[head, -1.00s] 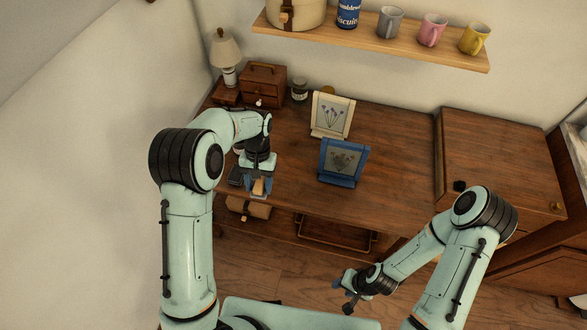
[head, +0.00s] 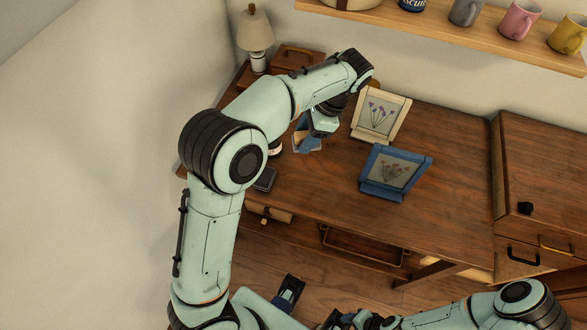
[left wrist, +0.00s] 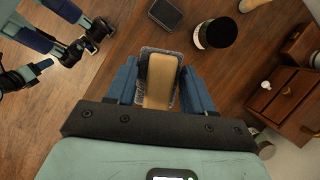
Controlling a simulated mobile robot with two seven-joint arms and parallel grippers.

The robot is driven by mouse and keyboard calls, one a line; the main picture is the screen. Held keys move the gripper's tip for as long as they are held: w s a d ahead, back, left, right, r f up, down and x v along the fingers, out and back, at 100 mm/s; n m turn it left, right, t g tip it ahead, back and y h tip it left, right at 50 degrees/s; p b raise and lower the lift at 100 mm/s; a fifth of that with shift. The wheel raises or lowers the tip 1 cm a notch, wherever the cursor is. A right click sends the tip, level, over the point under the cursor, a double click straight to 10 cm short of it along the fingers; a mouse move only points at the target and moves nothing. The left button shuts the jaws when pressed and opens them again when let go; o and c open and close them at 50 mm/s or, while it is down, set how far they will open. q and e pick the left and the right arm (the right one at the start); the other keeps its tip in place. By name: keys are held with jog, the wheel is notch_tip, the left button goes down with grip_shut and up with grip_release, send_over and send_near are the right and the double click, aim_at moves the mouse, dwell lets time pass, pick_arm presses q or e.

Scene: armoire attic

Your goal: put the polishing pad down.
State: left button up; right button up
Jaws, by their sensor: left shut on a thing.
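The polishing pad (left wrist: 160,78) has a tan wooden back and a grey fluffy rim. In the left wrist view it sits between the blue fingers of my left gripper (left wrist: 160,88), which is shut on it. In the head view my left gripper (head: 308,138) is over the left part of the desk, left of the picture frames, and my arm partly hides it. Whether the pad touches the desk top I cannot tell. My right gripper (head: 338,320) is low at the bottom edge, partly cut off, away from the desk; its jaw opening is unclear.
The desk (head: 440,185) holds a cream picture frame (head: 380,114), a blue picture frame (head: 395,173), a lamp (head: 255,38) and a dark flat item (head: 265,179). A dark-banded jar (left wrist: 215,33) stands near the pad.

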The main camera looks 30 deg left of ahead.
pick_arm(q)
jog(key=shift+w+a+r+m, duration=0.1)
jog(key=shift+a+r+m, duration=0.25)
jog(key=shift+a, duration=0.3)
notch_tip(320, 180, down, 15)
jog(key=b, duration=0.2)
jog(key=shift+r+b, duration=0.2)
jog(key=shift+b, duration=0.2)
jog(key=shift+f, duration=2.5)
pick_arm(e)
jog(key=shift+d+x, duration=0.15)
jog(key=shift+x, duration=0.8)
jog(key=shift+d+x, duration=0.1)
jog(key=shift+x, duration=0.9)
jog(key=shift+s, duration=0.2)
pick_arm(q)
jog(key=shift+f+b, duration=0.15)
jog(key=shift+b, duration=0.15)
jog(key=o, duration=0.9)
jog(key=shift+o, duration=0.2)
pick_arm(e)
jog(key=shift+f, duration=0.1)
